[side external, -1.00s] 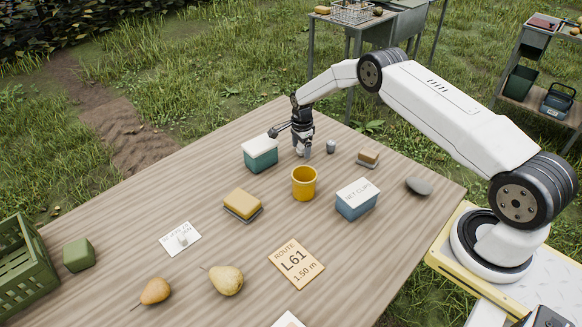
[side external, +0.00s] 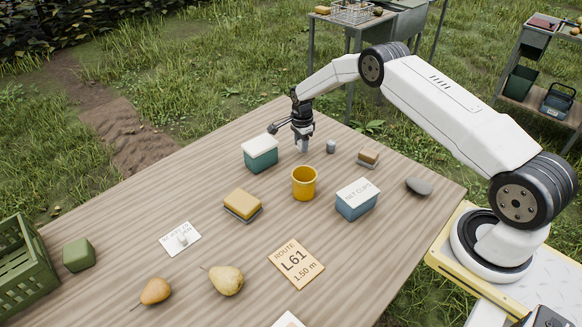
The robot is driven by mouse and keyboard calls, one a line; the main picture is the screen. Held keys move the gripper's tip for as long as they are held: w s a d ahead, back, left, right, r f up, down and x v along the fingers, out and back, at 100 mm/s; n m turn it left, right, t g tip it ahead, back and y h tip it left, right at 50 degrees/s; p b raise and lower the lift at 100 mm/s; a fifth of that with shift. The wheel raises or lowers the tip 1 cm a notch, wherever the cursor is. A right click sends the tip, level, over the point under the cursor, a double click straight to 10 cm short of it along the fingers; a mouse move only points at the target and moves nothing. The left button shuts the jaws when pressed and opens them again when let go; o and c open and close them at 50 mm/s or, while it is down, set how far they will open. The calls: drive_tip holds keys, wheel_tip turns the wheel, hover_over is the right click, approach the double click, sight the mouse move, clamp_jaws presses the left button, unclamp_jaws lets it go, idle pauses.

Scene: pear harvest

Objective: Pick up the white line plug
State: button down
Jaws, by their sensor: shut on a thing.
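My gripper (side external: 303,140) points down at the far part of the table, just right of the teal box with a white lid. Its fingers are together on a small pale piece (side external: 303,147), which looks like the white line plug; the fingers hide most of it. I cannot tell whether it touches the table. A small grey cylinder (side external: 331,146) stands apart to the right of my gripper. Another small white piece (side external: 183,238) sits on a white printed card (side external: 171,245) at the left; the card's print is too small to read.
Near my gripper are the teal box (side external: 261,158), a yellow cup (side external: 304,184), a blue box (side external: 357,202) and a small brown block (side external: 368,158). A sponge (side external: 243,204), pears (side external: 226,280), a route card (side external: 297,264) and a green crate (side external: 22,270) lie farther off.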

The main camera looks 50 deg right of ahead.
drive_tip(key=shift+r, duration=0.6)
drive_tip(key=shift+s+a+r, duration=0.1)
drive_tip(key=shift+s+r, duration=0.2)
drive_tip(key=shift+r, duration=0.35)
drive_tip(key=s+a+r, duration=0.3)
drive_tip(key=s+r, duration=0.6)
drive_tip(key=s, duration=0.4)
